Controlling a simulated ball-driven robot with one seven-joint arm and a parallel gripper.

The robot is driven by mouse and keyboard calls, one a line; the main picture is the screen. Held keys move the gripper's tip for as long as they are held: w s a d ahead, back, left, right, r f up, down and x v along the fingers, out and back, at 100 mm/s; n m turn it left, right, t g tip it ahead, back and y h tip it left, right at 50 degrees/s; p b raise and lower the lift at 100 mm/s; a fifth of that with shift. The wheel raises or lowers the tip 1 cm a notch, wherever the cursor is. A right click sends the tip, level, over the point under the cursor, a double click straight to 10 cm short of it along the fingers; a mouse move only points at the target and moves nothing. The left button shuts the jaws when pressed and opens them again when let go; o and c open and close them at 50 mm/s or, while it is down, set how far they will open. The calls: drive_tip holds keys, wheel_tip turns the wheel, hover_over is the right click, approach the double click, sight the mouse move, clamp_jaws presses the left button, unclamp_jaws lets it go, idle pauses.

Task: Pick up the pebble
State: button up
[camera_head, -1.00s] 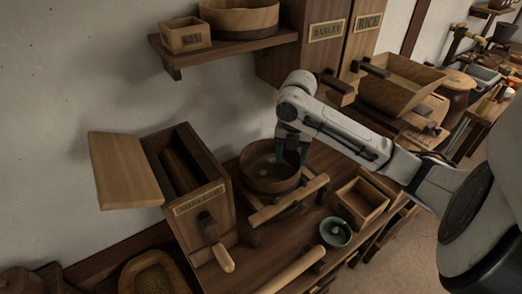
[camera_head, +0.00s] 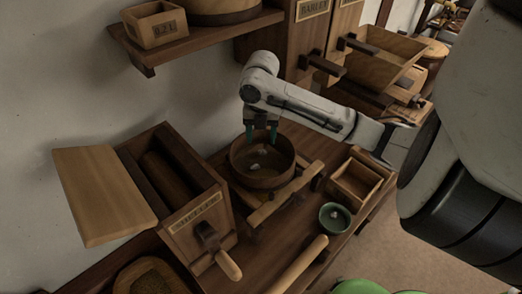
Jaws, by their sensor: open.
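A round wooden bowl (camera_head: 263,183) stands on a wooden frame on the bench, with dark contents inside. A small pale lump (camera_head: 255,167), which looks like the pebble, lies inside it. Another small pale piece (camera_head: 334,214) lies in the green bowl (camera_head: 335,225) to the right; I cannot tell for certain which is the pebble. My gripper (camera_head: 261,137) points down over the back part of the wooden bowl, its teal fingers apart and nothing visible between them. The lump is below the fingers in the picture, apart from them.
A wooden box with a raised lid (camera_head: 100,190) and a crank handle (camera_head: 228,265) stands left of the bowl. An empty-looking open box (camera_head: 355,184) is at right. A wooden roller (camera_head: 300,262) lies in front.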

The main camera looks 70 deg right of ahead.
sight(263, 151)
drive_tip(key=shift+s+a+f+p, duration=0.15)
drive_tip(key=shift+f+p, duration=0.4)
drive_tip(key=shift+f, duration=2.15)
drive_tip(key=c, duration=1.1)
drive_tip(key=shift+s+r, duration=0.15)
